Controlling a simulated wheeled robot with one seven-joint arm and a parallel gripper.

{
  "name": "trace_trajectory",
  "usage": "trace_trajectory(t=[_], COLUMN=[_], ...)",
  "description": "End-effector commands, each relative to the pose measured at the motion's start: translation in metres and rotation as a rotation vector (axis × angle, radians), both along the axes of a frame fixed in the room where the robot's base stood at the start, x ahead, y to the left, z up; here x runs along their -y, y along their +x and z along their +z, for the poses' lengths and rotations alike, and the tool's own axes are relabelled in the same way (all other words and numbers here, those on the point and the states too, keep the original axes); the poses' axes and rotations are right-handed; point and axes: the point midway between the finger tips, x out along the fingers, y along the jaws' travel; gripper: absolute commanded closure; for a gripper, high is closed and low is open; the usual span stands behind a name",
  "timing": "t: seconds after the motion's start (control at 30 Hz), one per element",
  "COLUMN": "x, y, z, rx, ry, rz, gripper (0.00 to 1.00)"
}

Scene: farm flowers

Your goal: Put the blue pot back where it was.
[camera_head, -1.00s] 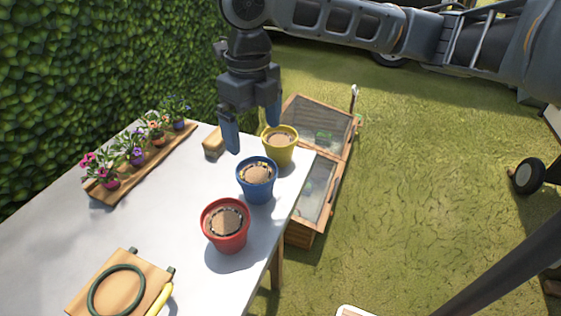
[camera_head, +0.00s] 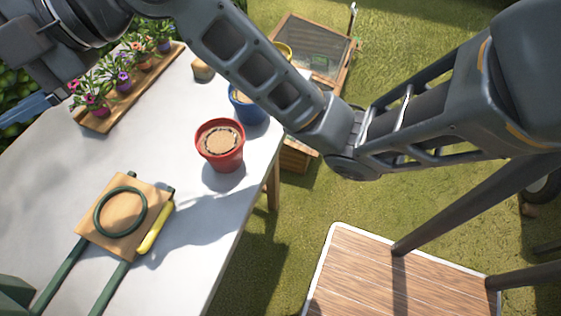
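The blue pot (camera_head: 250,112) stands upright on the white table (camera_head: 60,195), near its right edge. My arm crosses in front of it and hides part of it. My gripper (camera_head: 28,110) is at the far left edge of the view, well away from the blue pot. Its blue fingers point left and are partly cut off, so its opening is unclear. No pot shows at the fingers.
A wooden board with several small potted flowers (camera_head: 98,122) lies at the back left, near my gripper. A small wooden block (camera_head: 203,71) is behind the pots. A wooden board with a green ring (camera_head: 118,238) lies at the front. A glass-topped wooden frame (camera_head: 312,45) stands beyond the table.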

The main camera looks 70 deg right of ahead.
Motion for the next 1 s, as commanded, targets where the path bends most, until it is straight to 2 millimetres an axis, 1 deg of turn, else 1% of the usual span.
trace_trajectory(t=[0.03,0.1,0.17,0.27,0.37,0.47,0.57,0.67,0.7,0.77,0.8,0.87,0.9,0.97,1.0], x=[-0.009,-0.015,-0.017,-0.018,-0.017,-0.013,-0.008,-0.003,0.000,0.003,0.006,0.011,0.014,0.020,0.024], y=[-0.001,-0.001,-0.002,-0.008,-0.017,-0.032,-0.051,-0.076,-0.088,-0.107,-0.121,-0.143,-0.159,-0.183,-0.200], z=[0.003,0.005,0.005,-0.003,-0.018,-0.038,-0.064,-0.092,-0.104,-0.121,-0.133,-0.148,-0.157,-0.171,-0.179], rx=[-0.012,-0.032,-0.052,-0.095,-0.148,-0.203,-0.258,-0.307,-0.326,-0.352,-0.369,-0.389,-0.402,-0.418,-0.428], ry=[0.110,0.251,0.367,0.551,0.719,0.866,0.992,1.095,1.128,1.174,1.198,1.227,1.242,1.257,1.263], rz=[-0.034,-0.089,-0.138,-0.220,-0.306,-0.394,-0.488,-0.581,-0.618,-0.673,-0.709,-0.759,-0.792,-0.837,-0.864], gripper=[0.00,0.00,0.00,0.00,0.00,0.00,0.00,0.00,0.00,0.00,0.00,0.00,0.00,0.00,0.00])
